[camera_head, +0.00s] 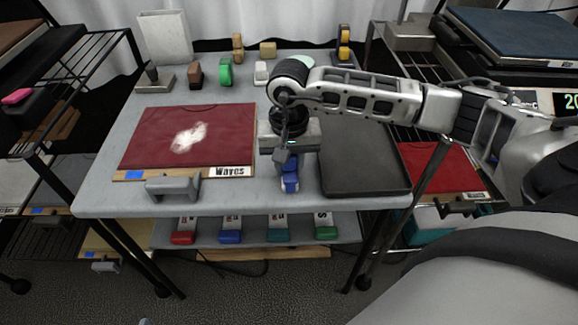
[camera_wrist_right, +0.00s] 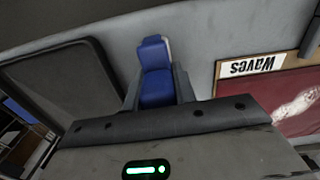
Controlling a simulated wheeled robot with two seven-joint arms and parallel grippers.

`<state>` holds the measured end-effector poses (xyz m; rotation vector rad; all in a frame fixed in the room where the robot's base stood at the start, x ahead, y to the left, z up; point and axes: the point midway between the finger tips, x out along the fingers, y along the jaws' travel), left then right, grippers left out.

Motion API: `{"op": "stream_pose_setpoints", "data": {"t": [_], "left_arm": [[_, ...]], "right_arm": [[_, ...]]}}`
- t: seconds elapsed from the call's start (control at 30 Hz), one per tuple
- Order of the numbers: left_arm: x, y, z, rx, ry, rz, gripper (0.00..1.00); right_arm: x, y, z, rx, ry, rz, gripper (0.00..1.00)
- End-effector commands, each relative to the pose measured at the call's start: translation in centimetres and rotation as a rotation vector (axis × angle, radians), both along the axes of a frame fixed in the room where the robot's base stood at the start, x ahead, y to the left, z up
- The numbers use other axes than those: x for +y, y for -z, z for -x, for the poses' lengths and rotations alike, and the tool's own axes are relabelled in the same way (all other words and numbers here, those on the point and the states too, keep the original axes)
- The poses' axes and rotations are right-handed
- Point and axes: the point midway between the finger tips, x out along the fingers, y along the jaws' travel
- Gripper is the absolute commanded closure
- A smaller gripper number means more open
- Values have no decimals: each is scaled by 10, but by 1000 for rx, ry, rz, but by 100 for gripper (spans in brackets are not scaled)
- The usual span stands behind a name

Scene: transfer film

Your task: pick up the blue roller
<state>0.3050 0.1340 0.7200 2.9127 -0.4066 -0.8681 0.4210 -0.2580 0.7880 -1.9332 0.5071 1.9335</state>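The blue roller (camera_head: 289,178) stands at the front of the grey table, just right of the board's "Waves" label. It also shows in the right wrist view (camera_wrist_right: 155,72). My right gripper (camera_head: 290,165) points down over it. In the right wrist view its two dark fingers (camera_wrist_right: 157,85) lie close along both sides of the roller, with no clear gap. The fingertips' contact is partly hidden, and I cannot tell whether the roller is off the table. My left gripper is not in view.
A red board (camera_head: 140,140) labelled "Waves" lies left, with a grey handled tool (camera_head: 173,187) at its front edge. A black tray (camera_head: 360,180) lies right. Several small stamps and blocks line the back. Coloured rollers sit on the lower shelf (camera_head: 345,228). Racks flank both sides.

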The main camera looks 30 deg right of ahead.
Motion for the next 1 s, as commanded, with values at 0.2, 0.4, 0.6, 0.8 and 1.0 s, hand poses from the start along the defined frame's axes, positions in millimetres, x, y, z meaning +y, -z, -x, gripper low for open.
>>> {"op": "stream_pose_setpoints", "data": {"t": [0.2, 0.4, 0.6, 0.8, 1.0], "left_arm": [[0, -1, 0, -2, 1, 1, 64], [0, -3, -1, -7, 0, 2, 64], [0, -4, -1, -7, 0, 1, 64], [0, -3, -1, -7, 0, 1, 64], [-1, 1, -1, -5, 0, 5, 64]], "right_arm": [[0, -1, 0, -1, 0, 0, 97], [0, -6, -1, -2, 0, 0, 97], [0, -31, -1, -6, 1, 0, 97], [20, -73, 27, -8, -6, -1, 97], [49, -104, 66, -5, -9, -2, 97]]}}
